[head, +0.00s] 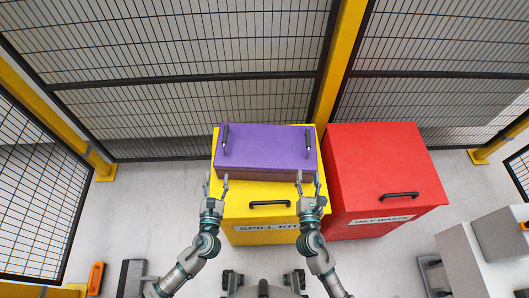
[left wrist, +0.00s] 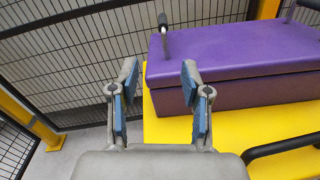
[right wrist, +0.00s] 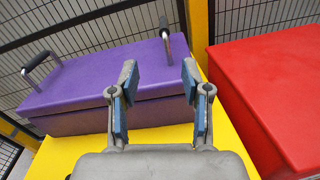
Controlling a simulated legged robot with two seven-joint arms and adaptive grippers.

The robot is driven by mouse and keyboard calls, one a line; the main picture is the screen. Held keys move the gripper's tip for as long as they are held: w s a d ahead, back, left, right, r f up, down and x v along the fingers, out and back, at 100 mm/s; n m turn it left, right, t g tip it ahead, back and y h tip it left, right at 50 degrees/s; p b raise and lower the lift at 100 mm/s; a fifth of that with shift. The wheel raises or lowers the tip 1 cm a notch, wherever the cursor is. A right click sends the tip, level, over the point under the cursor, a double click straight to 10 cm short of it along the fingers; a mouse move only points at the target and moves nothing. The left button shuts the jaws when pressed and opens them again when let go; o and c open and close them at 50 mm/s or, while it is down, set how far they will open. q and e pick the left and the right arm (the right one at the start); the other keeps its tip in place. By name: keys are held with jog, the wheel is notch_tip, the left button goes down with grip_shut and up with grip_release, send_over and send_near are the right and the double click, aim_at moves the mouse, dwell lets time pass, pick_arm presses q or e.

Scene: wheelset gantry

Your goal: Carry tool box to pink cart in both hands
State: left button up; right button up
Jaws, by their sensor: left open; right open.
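A purple tool box (head: 266,147) with a dark handle at each end lies on top of a yellow spill kit bin (head: 256,204). It also shows in the left wrist view (left wrist: 245,70) and the right wrist view (right wrist: 95,75). My left gripper (head: 216,182) is open and empty near the box's left front corner, apart from the left handle (head: 225,136). My right gripper (head: 308,179) is open and empty near the right front corner, short of the right handle (head: 308,138). No pink cart is in view.
A red oily waste bin (head: 370,165) stands against the yellow bin's right side. Mesh fence panels (head: 180,75) and a yellow post (head: 342,60) rise behind. Grey boxes (head: 470,255) stand at the lower right.

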aim_at(225, 135)
pick_arm(q)
jog(key=w, duration=0.5)
jog(key=w+d, duration=0.1)
jog(key=w, duration=1)
jog(key=shift+w+d, duration=0.25)
jog(key=shift+d, duration=0.15)
pick_arm(e)
jog(key=w, duration=0.5)
jog(key=w+d, duration=0.1)
jog(key=w, duration=1)
jog(key=shift+w+d+f, duration=0.1)
jog(key=shift+w+d, duration=0.15)
jog(key=shift+d, duration=0.15)
pick_arm(q)
jog(key=shift+w+d, duration=0.15)
jog(key=shift+w, duration=0.25)
pick_arm(e)
jog(key=shift+w+d, duration=0.15)
jog(key=shift+w, duration=0.25)
pick_arm(q)
jog(key=shift+a, duration=0.2)
jog(key=shift+c, duration=1.4)
pick_arm(e)
jog(key=shift+a, duration=0.2)
jog(key=shift+c, duration=1.4)
pick_arm(q)
grip_shut()
pick_arm(e)
grip_shut()
